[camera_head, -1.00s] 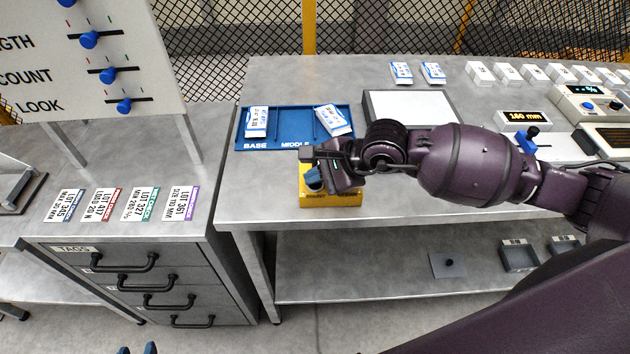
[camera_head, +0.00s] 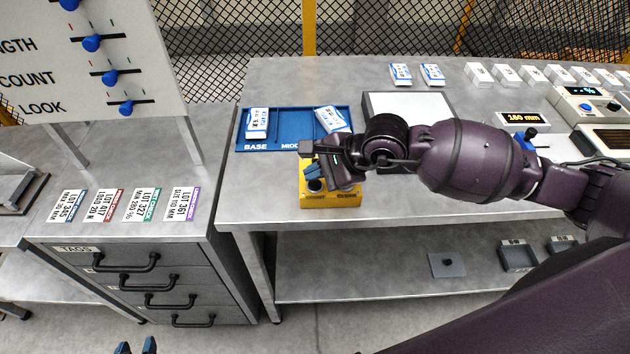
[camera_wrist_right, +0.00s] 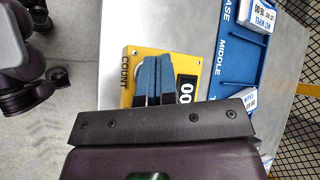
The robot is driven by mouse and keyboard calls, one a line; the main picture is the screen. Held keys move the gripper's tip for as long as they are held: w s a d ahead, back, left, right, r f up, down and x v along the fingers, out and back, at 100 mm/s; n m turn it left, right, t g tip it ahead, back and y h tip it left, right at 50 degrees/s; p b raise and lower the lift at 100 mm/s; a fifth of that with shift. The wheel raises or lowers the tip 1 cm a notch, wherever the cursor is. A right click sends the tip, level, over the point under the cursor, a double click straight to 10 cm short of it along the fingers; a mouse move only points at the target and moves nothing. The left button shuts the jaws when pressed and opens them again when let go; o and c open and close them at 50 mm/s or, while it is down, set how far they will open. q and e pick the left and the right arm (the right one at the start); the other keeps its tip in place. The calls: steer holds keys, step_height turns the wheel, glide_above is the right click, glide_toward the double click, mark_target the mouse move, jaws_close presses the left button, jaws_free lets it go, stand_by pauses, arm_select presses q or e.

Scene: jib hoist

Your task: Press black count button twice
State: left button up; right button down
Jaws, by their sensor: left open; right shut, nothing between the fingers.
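The yellow counter box (camera_head: 333,200) stands near the front edge of the bench. Its black count button (camera_head: 316,186) shows at the box's left, just below my right gripper (camera_head: 313,171). The right fingers are shut with nothing between them and look slightly apart from the button. In the right wrist view, the blue fingers (camera_wrist_right: 152,82) lie across the yellow box (camera_wrist_right: 129,62) beside its COUNT label and hide the button. The box's display (camera_wrist_right: 186,91) is partly covered; "00" is readable. My left gripper (camera_head: 135,348) is open at the bottom edge, far from the box.
A blue tray (camera_head: 285,144) with white packets lies behind the box, close to my right wrist. A white-topped plate (camera_head: 408,105) is behind my right arm. Lot tags (camera_head: 130,204) lie on the left cabinet. The bench left of the box is clear.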

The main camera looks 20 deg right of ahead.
mark_target(315, 186)
steer(key=shift+r+p, duration=1.25)
steer(key=shift+r, duration=1.3)
stand_by(0.6)
